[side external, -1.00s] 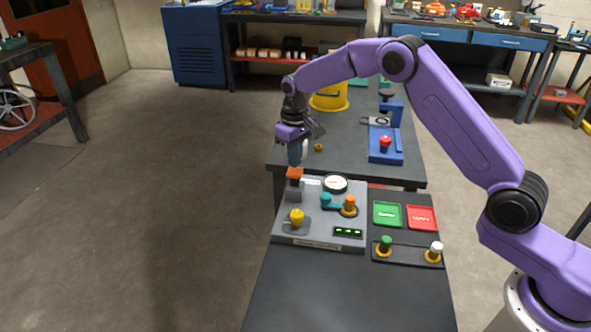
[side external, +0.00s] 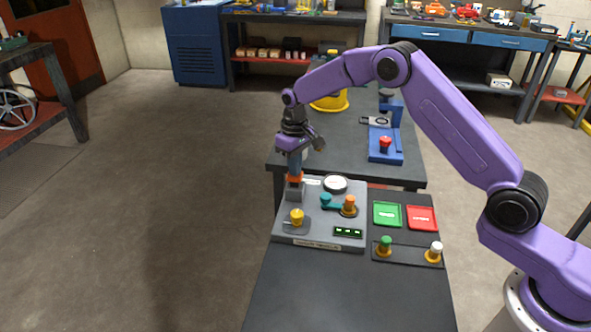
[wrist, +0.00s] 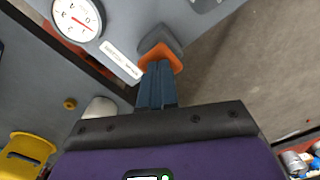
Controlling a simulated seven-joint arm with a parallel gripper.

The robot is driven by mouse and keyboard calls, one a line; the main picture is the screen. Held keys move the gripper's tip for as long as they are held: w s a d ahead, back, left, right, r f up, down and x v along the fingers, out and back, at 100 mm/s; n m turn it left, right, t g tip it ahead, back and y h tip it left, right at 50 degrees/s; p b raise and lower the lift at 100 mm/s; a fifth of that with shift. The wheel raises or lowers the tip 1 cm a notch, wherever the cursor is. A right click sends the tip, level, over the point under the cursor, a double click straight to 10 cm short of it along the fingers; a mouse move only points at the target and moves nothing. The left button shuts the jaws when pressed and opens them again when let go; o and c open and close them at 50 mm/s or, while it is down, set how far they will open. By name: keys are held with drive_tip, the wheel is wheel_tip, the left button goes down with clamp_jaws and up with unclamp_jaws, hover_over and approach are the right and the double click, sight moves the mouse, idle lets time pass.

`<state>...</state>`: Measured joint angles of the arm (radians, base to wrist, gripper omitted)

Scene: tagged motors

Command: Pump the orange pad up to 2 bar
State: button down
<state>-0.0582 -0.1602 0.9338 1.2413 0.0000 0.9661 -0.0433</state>
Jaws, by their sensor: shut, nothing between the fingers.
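The orange pad (side external: 295,179) sits on top of a grey post at the back left of the grey panel (side external: 316,238). My gripper (side external: 295,172) is shut and points down, its fingertips at the pad's top and seemingly touching it. In the wrist view the shut blue fingers (wrist: 157,88) end over the orange pad (wrist: 162,58) and hide part of it. The round white gauge (side external: 335,184) stands right of the pad. In the wrist view the gauge (wrist: 77,17) shows a red needle, but its numbers are too small to read.
The panel also bears a yellow knob (side external: 297,217), a teal lever (side external: 327,200), an orange knob (side external: 349,204) and a small green-lit display (side external: 348,232). Green (side external: 387,214) and red (side external: 422,218) plates lie to the right. A blue stand with a red button (side external: 385,143) is behind.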

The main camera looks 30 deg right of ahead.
drive_tip(key=shift+f, duration=0.5)
drive_tip(key=shift+r, duration=1.9)
drive_tip(key=shift+f, duration=1.9)
drive_tip(key=shift+r, duration=1.9)
